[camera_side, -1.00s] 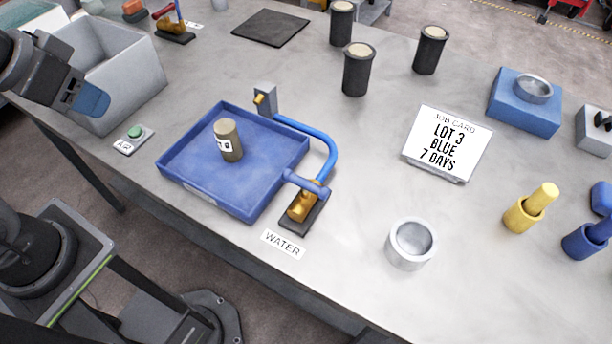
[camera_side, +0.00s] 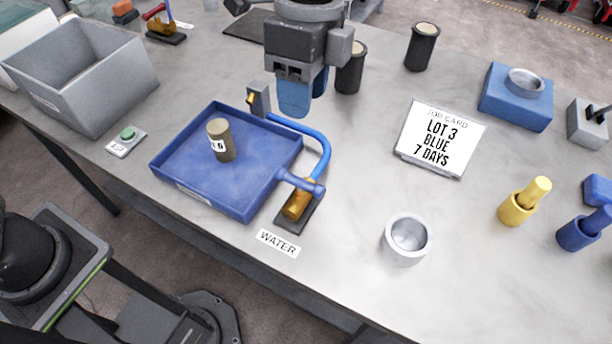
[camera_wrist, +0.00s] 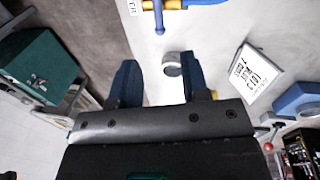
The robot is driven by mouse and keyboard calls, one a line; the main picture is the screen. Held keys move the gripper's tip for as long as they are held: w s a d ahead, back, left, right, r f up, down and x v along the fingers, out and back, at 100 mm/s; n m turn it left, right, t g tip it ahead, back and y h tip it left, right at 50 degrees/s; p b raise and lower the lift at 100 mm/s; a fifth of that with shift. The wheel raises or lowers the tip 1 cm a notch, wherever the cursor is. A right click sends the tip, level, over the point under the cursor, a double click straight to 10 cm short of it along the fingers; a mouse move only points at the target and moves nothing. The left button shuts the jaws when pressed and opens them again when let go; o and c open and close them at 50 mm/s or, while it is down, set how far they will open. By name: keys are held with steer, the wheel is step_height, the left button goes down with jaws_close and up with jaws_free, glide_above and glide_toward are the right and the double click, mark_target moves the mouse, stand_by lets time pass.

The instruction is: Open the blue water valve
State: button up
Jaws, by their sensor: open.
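The water valve has a brass body (camera_side: 297,206) on a dark base, with a blue handle (camera_side: 300,182) lying across its top, roughly crosswise to the body. A blue pipe (camera_side: 320,150) curves from the valve to a small grey block (camera_side: 258,100). A "WATER" label (camera_side: 278,243) lies in front of the valve. My gripper (camera_side: 294,100) hangs above and behind the valve, apart from it, with blue fingers pointing down. In the wrist view the blue handle (camera_wrist: 159,18) shows at the top edge, beyond my open, empty fingers (camera_wrist: 160,78).
A blue tray (camera_side: 176,170) holding an upright cylinder (camera_side: 221,141) stands left of the valve. A metal cup (camera_side: 407,240) and job card (camera_side: 440,138) stand to the right. Dark canisters (camera_side: 349,75) stand behind, near my gripper.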

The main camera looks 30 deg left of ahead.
mark_target(306, 182)
steer(key=shift+m, duration=0.5)
steer(key=s+f, duration=0.1)
steer(key=f, duration=0.4)
steer(key=s+d+f, duration=0.1)
steer(key=f, duration=0.3)
steer(key=d+f, duration=0.1)
steer(key=f, duration=0.4)
steer(key=shift+s+f, duration=0.3)
steer(key=shift+s, duration=0.1)
jaws_close()
